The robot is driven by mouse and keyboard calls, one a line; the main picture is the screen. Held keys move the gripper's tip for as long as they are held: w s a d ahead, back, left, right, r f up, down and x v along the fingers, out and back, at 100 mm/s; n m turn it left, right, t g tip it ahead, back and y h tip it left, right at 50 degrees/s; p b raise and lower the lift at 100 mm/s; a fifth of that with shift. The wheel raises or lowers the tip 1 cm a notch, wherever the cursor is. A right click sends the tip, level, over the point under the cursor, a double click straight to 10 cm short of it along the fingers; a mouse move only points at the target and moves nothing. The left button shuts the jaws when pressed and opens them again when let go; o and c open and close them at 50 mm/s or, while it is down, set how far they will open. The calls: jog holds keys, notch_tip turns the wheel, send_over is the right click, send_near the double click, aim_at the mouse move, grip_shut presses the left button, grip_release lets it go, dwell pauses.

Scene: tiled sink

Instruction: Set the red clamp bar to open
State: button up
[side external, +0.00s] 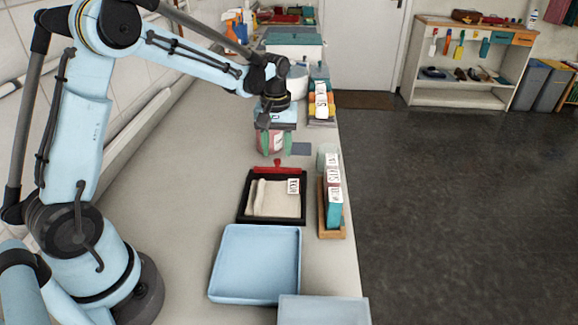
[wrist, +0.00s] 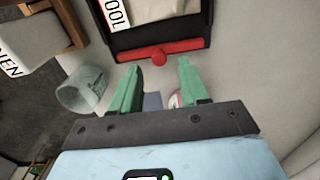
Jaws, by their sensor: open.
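The red clamp bar (side external: 277,169) lies across the far end of a black tray (side external: 243,207), with a short knob at its middle. It also shows in the wrist view (wrist: 160,53), along the tray edge nearest my fingers. A folded beige cloth with a white label (side external: 293,186) lies in the tray. My gripper (side external: 273,146) is beyond the bar in the side view, its green fingers spread and pointing down. In the wrist view my gripper (wrist: 158,78) is open and empty, with the bar ahead of the fingertips and apart from them.
A wooden holder with labelled packets (side external: 332,233) stands right of the tray. A translucent cup (wrist: 82,88) is left of my fingers in the wrist view. A blue tray (side external: 255,262) is in front. A red-and-white jar (side external: 271,143) shows between my fingers in the side view.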

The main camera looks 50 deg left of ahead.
aim_at(277, 159)
notch_tip(277, 159, up, 9)
jog(key=shift+r, duration=0.15)
dwell(0.4)
jog(key=s+d+f+m+t, duration=0.1)
jog(key=s+d+m+t, duration=0.6)
jog(key=s, duration=0.8)
jog(key=shift+d+m, duration=1)
jog(key=shift+d, duration=0.05)
